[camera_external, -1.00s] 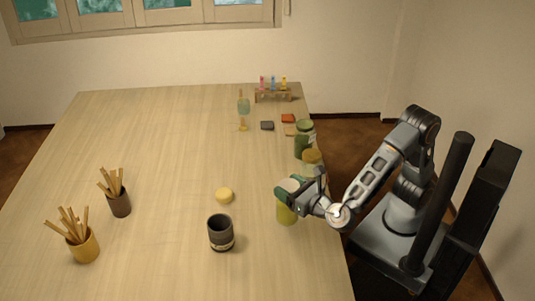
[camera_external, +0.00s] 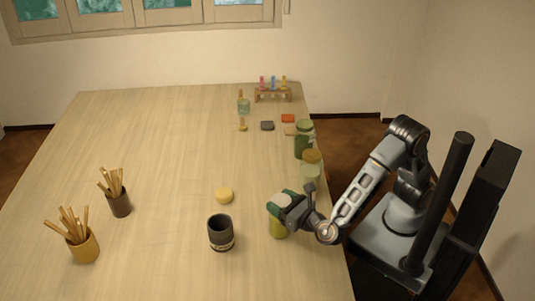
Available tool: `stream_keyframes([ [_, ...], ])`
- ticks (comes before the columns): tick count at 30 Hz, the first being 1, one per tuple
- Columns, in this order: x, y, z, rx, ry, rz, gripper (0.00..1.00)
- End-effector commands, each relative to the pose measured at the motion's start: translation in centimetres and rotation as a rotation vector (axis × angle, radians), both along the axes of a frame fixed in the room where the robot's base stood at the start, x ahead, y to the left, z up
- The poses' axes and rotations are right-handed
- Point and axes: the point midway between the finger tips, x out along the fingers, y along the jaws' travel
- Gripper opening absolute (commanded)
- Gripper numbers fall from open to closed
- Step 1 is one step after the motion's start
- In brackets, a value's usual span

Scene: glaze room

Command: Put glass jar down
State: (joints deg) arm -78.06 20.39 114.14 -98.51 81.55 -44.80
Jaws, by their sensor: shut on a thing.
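The glass jar (camera_external: 277,227) has yellow-green contents and a pale top with green beside it. It is upright at the right part of the table, just right of the dark grey cup (camera_external: 221,233). My gripper (camera_external: 281,205) is shut on the jar near its top, reaching in from the right. The fingers partly hide the jar's upper part. I cannot tell whether the jar's base touches the table.
Two more jars, a green one (camera_external: 304,140) and one with a tan lid (camera_external: 312,163), stand along the table's right edge. A yellow round piece (camera_external: 224,195) lies behind the cup. Brush holders (camera_external: 83,247) stand at left.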

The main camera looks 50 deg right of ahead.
Motion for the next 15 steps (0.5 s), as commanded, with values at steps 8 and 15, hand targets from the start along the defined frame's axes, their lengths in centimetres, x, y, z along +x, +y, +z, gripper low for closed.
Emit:
stream_keyframes([
  [8, 0.00, 0.00, -0.30, 0.000, 0.000, 0.000, 0.70],
  [15, 0.00, 0.00, -0.29, 0.000, 0.000, 0.000, 0.88],
])
